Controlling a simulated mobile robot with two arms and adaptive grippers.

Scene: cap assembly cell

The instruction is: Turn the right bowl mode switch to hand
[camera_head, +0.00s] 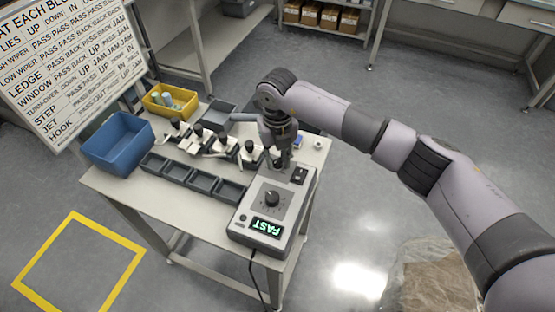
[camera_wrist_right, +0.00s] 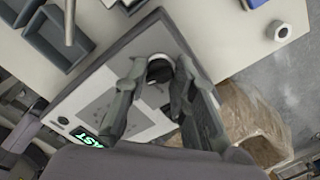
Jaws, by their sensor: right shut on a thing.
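The grey control box (camera_head: 240,222) stands at the near right corner of the table, with a lit green FAST display (camera_head: 267,228) and a black round dial (camera_head: 271,198). My right gripper (camera_head: 283,163) points down over the box's far end. In the wrist view its two fingers (camera_wrist_right: 159,80) close around a dark round knob (camera_wrist_right: 160,68), which I take to be the mode switch. The fingers hide its sides, and I cannot read its setting. A small black switch (camera_head: 299,175) sits beside the gripper on the box. My left gripper is out of view.
A blue bin (camera_head: 118,143), a yellow bin (camera_head: 170,103) and several small dark trays (camera_head: 190,178) occupy the table (camera_head: 120,192). Several white-and-black fixtures stand behind the trays, close to my right gripper. A cable hangs from the box. A wrapped brown load (camera_head: 435,280) stands on the floor at right.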

